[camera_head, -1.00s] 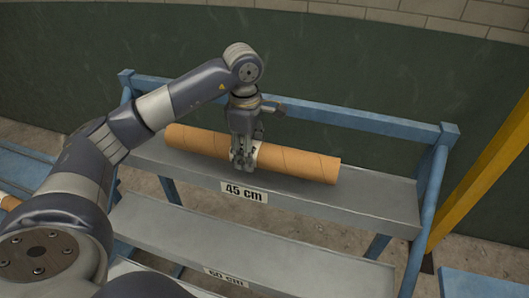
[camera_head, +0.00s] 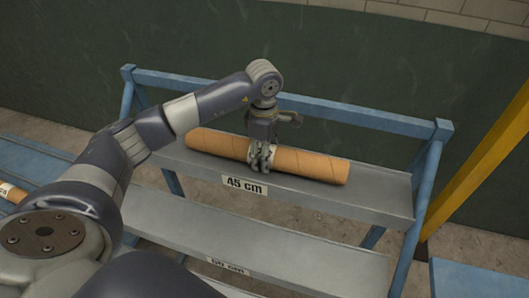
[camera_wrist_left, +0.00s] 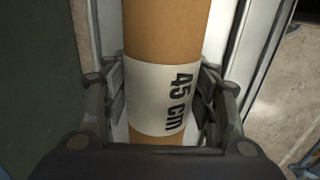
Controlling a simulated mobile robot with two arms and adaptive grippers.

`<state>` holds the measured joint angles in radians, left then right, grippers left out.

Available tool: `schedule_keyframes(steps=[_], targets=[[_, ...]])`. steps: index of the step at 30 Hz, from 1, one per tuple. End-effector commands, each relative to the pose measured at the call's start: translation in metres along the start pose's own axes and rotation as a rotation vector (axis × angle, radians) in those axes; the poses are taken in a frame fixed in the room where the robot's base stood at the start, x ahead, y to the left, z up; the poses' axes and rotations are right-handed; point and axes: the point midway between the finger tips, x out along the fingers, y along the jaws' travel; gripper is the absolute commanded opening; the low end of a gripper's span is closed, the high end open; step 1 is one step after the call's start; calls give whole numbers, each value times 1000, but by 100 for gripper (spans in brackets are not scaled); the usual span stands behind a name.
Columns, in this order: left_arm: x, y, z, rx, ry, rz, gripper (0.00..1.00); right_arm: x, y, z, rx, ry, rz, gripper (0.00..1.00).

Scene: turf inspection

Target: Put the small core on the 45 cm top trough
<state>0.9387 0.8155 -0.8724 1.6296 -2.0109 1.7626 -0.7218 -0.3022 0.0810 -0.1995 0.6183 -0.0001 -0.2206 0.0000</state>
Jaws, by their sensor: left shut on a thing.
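The small core is an orange-brown cardboard tube (camera_head: 310,164) with a white band reading 45 cm, which shows in the left wrist view (camera_wrist_left: 155,95). It lies lengthwise along the grey top trough (camera_head: 375,200), which carries a 45 cm label (camera_head: 245,187) on its front. My left gripper (camera_head: 262,165) comes from above and is shut around the tube's middle, with a finger on each side of the band. The tube looks to be in or just over the trough; I cannot tell whether it bears on it. My right gripper is not in view.
A lower trough (camera_head: 290,250) with a partly hidden 60 cm label is below. The rack has a blue frame (camera_head: 350,115). A yellow post (camera_head: 490,150) stands at the right. Another labelled tube (camera_head: 12,193) lies at the far left.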

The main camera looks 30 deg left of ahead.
Motion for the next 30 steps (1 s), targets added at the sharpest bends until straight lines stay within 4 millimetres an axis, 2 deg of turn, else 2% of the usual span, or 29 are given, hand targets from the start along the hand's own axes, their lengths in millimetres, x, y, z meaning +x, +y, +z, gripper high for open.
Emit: schedule_keyframes(steps=[1,3,17,20,30], targets=[[1,0,0,0,0,0,58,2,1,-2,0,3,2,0],[1,0,0,0,0,0,73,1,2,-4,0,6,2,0],[-4,0,0,0,0,1,73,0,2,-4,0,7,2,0],[-16,1,0,-1,-1,4,73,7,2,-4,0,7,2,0],[-88,1,0,0,-2,5,73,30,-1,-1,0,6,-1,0]])
